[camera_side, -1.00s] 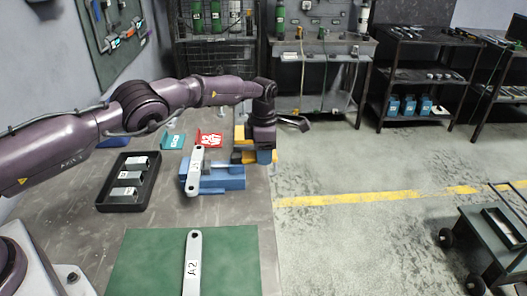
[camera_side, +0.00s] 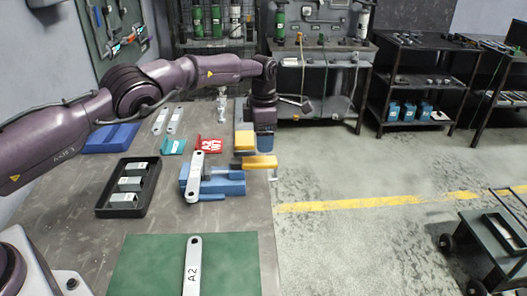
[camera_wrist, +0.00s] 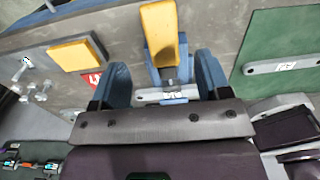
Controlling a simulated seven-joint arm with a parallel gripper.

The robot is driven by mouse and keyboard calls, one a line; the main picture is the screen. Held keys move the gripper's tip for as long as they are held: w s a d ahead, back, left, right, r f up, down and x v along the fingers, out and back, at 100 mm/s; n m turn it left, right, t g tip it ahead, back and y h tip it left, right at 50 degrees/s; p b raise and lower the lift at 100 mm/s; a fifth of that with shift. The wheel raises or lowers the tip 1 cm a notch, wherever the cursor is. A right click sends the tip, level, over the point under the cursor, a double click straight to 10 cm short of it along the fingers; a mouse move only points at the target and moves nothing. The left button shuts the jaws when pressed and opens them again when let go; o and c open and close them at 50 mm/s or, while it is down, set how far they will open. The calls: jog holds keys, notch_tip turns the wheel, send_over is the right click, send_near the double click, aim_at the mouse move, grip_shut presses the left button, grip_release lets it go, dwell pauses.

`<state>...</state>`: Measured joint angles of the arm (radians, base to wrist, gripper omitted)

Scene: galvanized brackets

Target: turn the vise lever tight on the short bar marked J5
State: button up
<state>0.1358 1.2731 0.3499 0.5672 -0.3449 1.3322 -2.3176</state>
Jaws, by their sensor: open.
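The blue vise (camera_side: 222,183) stands near the bench's right edge. A pale metal bar (camera_side: 194,180) lies across it; its label is too small to read surely, and the bar also shows in the wrist view (camera_wrist: 147,98). A yellow lever (camera_side: 260,162) sticks out at the vise's right end and shows in the wrist view (camera_wrist: 160,32). My gripper (camera_side: 265,150) is above the lever, its blue fingers pointing down. In the wrist view my gripper (camera_wrist: 163,68) is open and empty, with the lever and bar seen between the fingers.
A yellow block (camera_side: 243,141) stands behind the vise, by a red sign (camera_side: 209,145) and a teal sign (camera_side: 173,146). A black tray (camera_side: 103,209) of labelled pieces is at left. A green mat (camera_side: 145,265) with the A2 bar (camera_side: 192,263) lies in front.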

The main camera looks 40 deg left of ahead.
aim_at(259, 158)
notch_tip(259, 158, up, 7)
jog(key=shift+f, duration=0.2)
dwell(0.3)
jog(key=s+a+r+m, duration=0.45)
jog(key=s+m, duration=0.45)
jog(key=m, duration=0.6)
jog(key=s+d+r+m+t, duration=0.1)
jog(key=s+r+m, duration=0.4)
jog(key=s, duration=1)
jog(key=s+d+r+m+t, duration=0.1)
jog(key=s+r+m+t, duration=0.3)
jog(key=s, duration=1.1)
jog(key=shift+s+r+m+t, duration=0.3)
jog(key=shift+r+m, duration=0.3)
jog(key=shift+m, duration=1)
